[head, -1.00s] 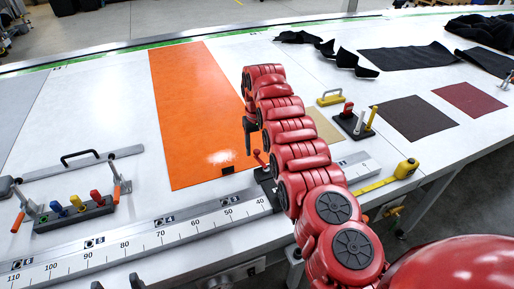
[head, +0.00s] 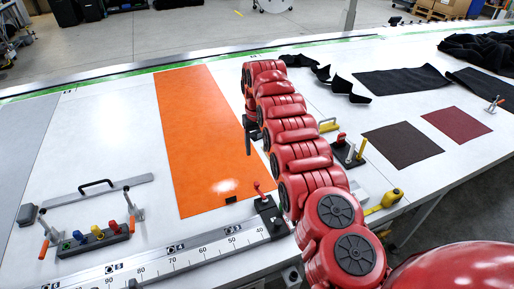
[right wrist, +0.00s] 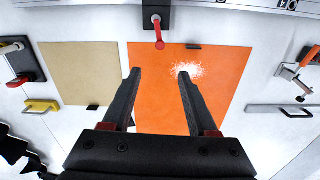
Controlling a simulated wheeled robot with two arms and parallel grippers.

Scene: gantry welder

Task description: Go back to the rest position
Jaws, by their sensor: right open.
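My right gripper (head: 248,136) hangs at the end of my red right arm, over the right edge of the orange sheet (head: 200,140). In the right wrist view its two dark fingers (right wrist: 158,85) are apart with nothing between them, and the orange sheet (right wrist: 215,75) lies below. My left gripper is in neither view. My right arm hides part of the table behind it.
A long ruler rail (head: 200,254) runs along the table's near edge. A rack with coloured handles (head: 95,241) and a straightedge with a handle (head: 97,190) lie left. Dark and maroon patches (head: 457,123), black cloth and a yellow tape tool (head: 385,201) lie right. A tan sheet (right wrist: 80,70) lies beside the orange one.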

